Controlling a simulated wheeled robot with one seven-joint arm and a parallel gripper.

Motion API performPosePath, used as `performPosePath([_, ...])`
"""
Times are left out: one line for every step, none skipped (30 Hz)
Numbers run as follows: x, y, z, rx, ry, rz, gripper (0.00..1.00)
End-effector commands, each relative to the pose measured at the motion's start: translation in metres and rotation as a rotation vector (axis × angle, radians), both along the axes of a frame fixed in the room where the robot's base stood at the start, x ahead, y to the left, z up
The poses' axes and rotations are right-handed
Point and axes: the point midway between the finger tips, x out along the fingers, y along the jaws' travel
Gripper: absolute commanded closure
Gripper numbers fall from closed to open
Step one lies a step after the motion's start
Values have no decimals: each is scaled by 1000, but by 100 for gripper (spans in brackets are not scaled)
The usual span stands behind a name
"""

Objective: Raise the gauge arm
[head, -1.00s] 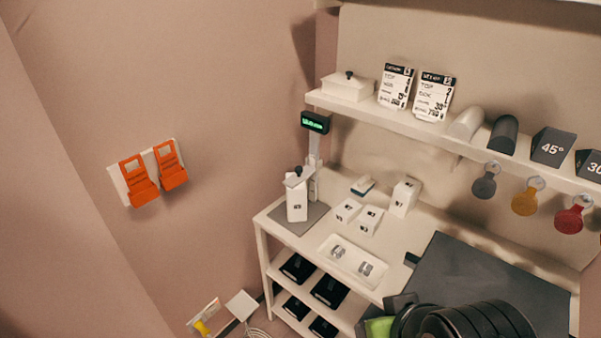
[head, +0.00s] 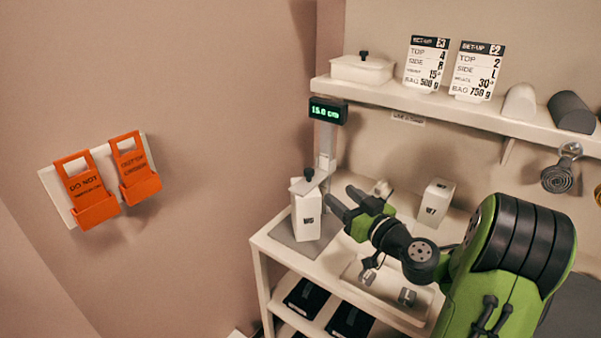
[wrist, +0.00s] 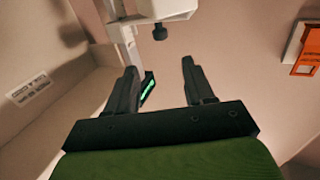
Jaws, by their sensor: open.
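The height gauge has a pale upright post (head: 327,145) and a dark display (head: 328,111) with green digits that look like 15.0 cm. Its white gauge arm (head: 303,186) with a black knob (head: 309,174) sits low, at the top of a white block (head: 307,217) on a grey base. My gripper (head: 343,198) is open and empty, just right of the block and arm. In the wrist view the knob (wrist: 160,32) shows beyond my open fingers (wrist: 158,68), apart from them. Whether the arm touches the block I cannot tell.
A white tray (head: 423,304) with metal weights lies below my gripper. Another white block (head: 435,203) stands behind it at right. A shelf (head: 450,109) with cards and a lidded box runs above. Orange holders (head: 87,195) hang on the left wall.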

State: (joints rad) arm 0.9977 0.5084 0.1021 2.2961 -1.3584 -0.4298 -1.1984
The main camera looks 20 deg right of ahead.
Motion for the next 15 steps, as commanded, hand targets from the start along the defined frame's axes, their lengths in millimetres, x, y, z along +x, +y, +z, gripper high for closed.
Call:
performPosePath([12,5,4,-1,-2,8,47])
performPosePath([19,7,4,-1,-1,10,47])
performPosePath([30,9,4,-1,-1,11,47])
performPosePath([37,11,4,-1,-3,9,47])
performPosePath([45,12,4,-1,-1,10,47])
performPosePath([55,14,4,-1,-1,10,47])
performPosePath([62,16,5,-2,-2,9,47])
performPosePath([70,17,4,-1,0,10,47])
performPosePath([80,19,4,-1,-1,10,47])
performPosePath([87,21,4,-1,-1,9,47])
performPosePath([94,22,4,-1,-1,10,47])
performPosePath([103,23,4,-1,-1,9,47])
performPosePath([109,25,4,0,-1,8,47])
performPosePath([114,25,4,-1,-1,6,47])
performPosePath([121,26,3,-1,0,7,47])
